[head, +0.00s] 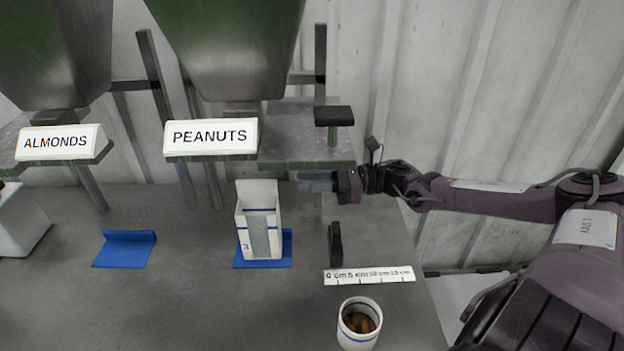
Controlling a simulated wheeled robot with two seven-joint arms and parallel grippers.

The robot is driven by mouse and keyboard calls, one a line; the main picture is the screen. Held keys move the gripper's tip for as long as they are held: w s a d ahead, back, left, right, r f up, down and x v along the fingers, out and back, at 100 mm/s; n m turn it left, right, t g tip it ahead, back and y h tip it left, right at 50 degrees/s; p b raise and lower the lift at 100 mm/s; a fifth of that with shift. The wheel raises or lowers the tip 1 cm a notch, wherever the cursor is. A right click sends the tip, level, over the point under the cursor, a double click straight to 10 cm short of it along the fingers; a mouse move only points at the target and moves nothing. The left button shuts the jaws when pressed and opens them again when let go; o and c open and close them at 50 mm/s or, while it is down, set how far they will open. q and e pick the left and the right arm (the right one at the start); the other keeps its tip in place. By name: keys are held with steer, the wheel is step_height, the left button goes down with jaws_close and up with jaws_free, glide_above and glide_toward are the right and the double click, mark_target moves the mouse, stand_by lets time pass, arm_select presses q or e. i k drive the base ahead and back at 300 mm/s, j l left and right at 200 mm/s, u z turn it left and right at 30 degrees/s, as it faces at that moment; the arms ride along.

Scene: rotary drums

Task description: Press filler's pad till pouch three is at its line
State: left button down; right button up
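Pouch three (242,224) is a white, open-topped pouch marked 3. It stands upright under the PEANUTS filler (228,45), with blue lines near its top and bottom and a grey vertical strip on its front. Its fill level is not clear to me. A black pad (334,115) sits on a short post above the filler's grey shelf. My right gripper (308,182) points left, lower than the pad, by the shelf's front edge and to the right of the pouch, apart from it. Its fingers look close together, but their gap is not clear. My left gripper is out of view.
A blue holder (125,249) stands empty below the ALMONDS filler (55,50). A white box (20,222) is at the left edge. A black upright piece (335,245), a ruler strip (369,275) and a cup with brown contents (359,324) are at the right.

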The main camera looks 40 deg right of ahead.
mark_target(333, 118)
steer(key=k, duration=2)
